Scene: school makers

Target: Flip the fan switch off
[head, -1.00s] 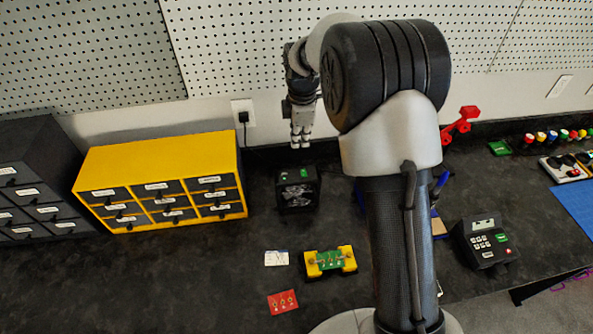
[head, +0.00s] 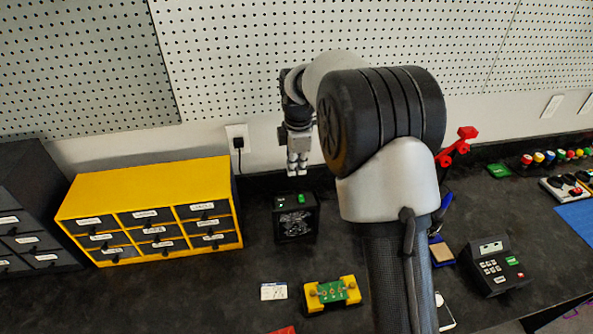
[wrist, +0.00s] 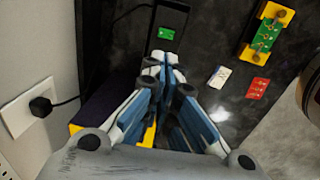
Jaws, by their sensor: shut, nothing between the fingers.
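The fan is a small black box (head: 297,224) with a grille on its front, standing on the dark worktop below my gripper. A green switch (head: 301,198) sits on its top face, with a small green light to its left. In the wrist view the fan (wrist: 170,14) is at the top, and its green switch (wrist: 166,33) shows just beyond the fingertips. My gripper (head: 297,172) points down with its fingers together and empty, a little above the fan's top. It also fills the lower middle of the wrist view (wrist: 162,62). The switch's tilt is too small to tell.
A yellow drawer cabinet (head: 150,184) stands left of the fan. A wall outlet with a plug (head: 238,142) is behind. A green board in a yellow holder (head: 333,293) and a white card (head: 273,291) lie in front. A keypad device (head: 492,266) is at right.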

